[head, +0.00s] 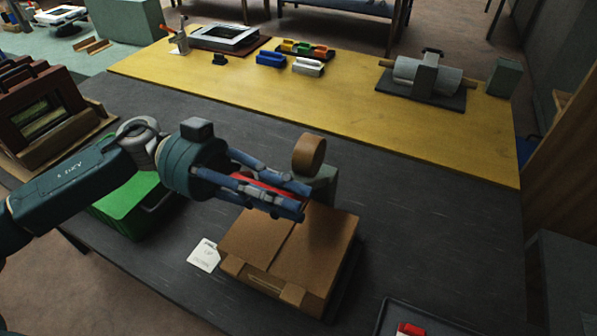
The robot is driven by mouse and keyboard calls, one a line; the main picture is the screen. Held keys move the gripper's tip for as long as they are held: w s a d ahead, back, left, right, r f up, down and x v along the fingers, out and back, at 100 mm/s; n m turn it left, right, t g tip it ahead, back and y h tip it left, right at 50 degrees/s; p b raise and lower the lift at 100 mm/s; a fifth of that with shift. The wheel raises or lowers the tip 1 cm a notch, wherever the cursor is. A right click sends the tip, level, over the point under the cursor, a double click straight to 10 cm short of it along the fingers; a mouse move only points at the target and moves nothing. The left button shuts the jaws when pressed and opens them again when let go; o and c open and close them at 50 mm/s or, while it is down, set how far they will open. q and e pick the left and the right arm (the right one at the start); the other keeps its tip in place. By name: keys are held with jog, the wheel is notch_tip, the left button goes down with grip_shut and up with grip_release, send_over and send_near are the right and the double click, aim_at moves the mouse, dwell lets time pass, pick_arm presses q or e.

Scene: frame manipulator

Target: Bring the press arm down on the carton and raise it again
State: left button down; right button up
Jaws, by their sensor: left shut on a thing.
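The brown carton (290,248) lies flat on a dark base on the grey worktop, its flaps folded over the top. A grey-green post (325,186) stands behind its far edge, with a round brown wooden piece (309,154) at its top. The red press arm (258,182) shows between the blue fingers of my left gripper (296,200), which is shut on it above the carton's far left part. The fingers hide most of the press arm, and I cannot tell its exact tilt. My right gripper is not in view.
A white card (204,256) lies left of the carton. A green bin (130,208) stands beneath my left arm, and a dark tray (420,322) with a red item is at front right. The yellow mat (330,100) behind holds frames, small blocks and a roll. The worktop right of the carton is clear.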

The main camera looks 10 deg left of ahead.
pick_arm(q)
jog(key=shift+s+a+f+m+b, duration=0.15)
jog(key=shift+s+f+m+b, duration=0.15)
jog(key=shift+s+f+b, duration=0.25)
jog(key=shift+s+a+f+m+b, duration=0.2)
jog(key=shift+s+f+m, duration=0.15)
jog(key=shift+f, duration=0.35)
jog(key=c, duration=1.6)
grip_release()
jog(key=shift+c, duration=0.2)
jog(key=v, duration=1.2)
